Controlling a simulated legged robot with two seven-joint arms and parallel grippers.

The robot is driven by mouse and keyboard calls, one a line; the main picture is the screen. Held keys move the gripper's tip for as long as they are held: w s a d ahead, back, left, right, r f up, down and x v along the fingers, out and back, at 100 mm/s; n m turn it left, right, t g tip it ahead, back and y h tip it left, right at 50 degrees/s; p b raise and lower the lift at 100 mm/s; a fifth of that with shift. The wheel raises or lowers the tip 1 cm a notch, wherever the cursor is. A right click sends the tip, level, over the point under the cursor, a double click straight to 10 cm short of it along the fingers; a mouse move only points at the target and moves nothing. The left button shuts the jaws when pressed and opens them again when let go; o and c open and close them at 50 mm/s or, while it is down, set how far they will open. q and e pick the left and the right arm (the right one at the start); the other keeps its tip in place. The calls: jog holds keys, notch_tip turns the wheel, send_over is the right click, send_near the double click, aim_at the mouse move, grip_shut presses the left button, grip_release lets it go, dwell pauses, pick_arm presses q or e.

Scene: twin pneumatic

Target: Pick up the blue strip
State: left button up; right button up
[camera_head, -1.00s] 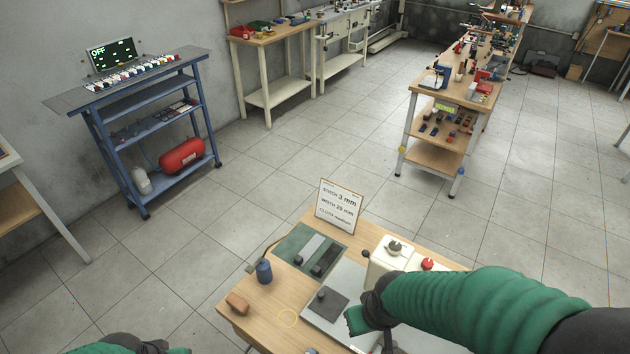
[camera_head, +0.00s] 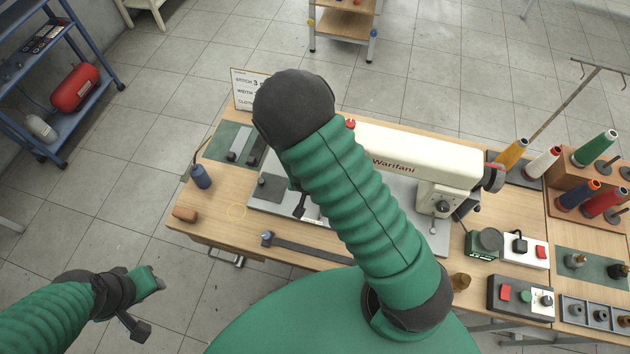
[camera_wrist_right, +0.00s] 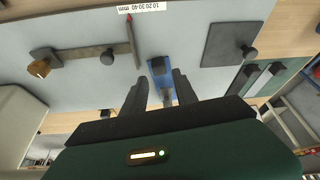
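In the right wrist view a short blue piece (camera_wrist_right: 160,68), which looks like the blue strip, lies over the pale plate. My right gripper (camera_wrist_right: 160,92) is open, with its two dark fingers on either side of the near part of the blue piece. I cannot tell whether they touch it. In the head view my right arm hides this spot; only a dark bit of that hand shows beside the arm. My left gripper (camera_head: 148,300) is off to the left, away from the table; its finger opening is unclear.
A cream sewing machine (camera_head: 400,160) stands on the wooden table (camera_head: 215,215). A square grey plate with a knob (camera_head: 270,187), a blue spool (camera_head: 202,177), a brown block (camera_head: 185,214) and a dark bar (camera_head: 310,248) are near. Thread cones and a switch box (camera_head: 520,298) are right.

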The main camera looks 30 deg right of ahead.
jog(key=x, duration=0.4)
jog(key=shift+s+f+p, duration=0.25)
jog(key=shift+f+p, duration=0.05)
jog(key=shift+f, duration=0.15)
jog(key=shift+w+f, duration=0.25)
jog(key=shift+f, duration=0.1)
jog(key=shift+s+r, duration=0.1)
grip_shut()
